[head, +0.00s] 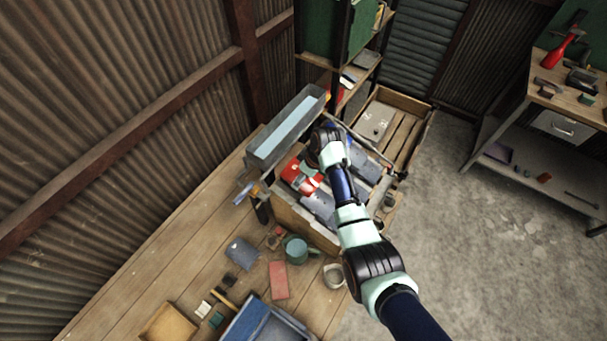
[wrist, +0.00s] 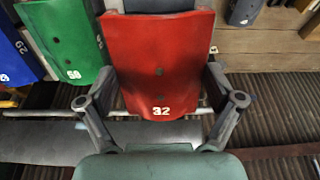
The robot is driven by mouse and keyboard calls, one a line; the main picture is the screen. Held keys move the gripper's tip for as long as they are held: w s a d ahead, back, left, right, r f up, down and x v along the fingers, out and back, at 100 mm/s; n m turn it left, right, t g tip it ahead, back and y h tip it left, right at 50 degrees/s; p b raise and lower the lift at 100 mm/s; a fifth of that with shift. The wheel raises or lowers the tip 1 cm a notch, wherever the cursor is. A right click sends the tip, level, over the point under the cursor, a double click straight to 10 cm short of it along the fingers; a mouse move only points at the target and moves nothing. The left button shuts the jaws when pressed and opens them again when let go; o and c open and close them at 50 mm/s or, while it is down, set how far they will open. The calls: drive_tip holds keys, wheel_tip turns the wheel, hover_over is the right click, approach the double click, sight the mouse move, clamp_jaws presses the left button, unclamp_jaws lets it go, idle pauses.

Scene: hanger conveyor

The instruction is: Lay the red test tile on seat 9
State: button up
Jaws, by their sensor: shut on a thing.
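A red tile (head: 293,172) shows at the left side of my gripper (head: 318,150) in the head view. In the wrist view the red tile (wrist: 160,60) carries the number 32 and two dark holes. My gripper (wrist: 161,82) has a finger along each side edge of this tile and is shut on it. The lower end of the tile points toward the palm. The head view is too small to show the fingers. I cannot make out a number 9 on any seat in either view.
A green tile (wrist: 68,38) and a blue tile (wrist: 14,52) stand left of the red one. A grey trough (head: 287,127) lies at the back left of the bench. A teal mug (head: 296,250) and a flat red block (head: 279,280) stand in front. A wooden crate (head: 428,112) is behind right.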

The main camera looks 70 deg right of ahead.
drive_tip(key=b+x, duration=0.1)
drive_tip(key=x, duration=0.1)
drive_tip(key=b+x, duration=0.3)
drive_tip(key=b, duration=0.1)
drive_tip(key=shift+s+f, duration=0.15)
drive_tip(key=shift+f, duration=0.35)
drive_tip(key=o, duration=1)
drive_tip(key=v, duration=1.2)
drive_tip(key=shift+r, duration=0.1)
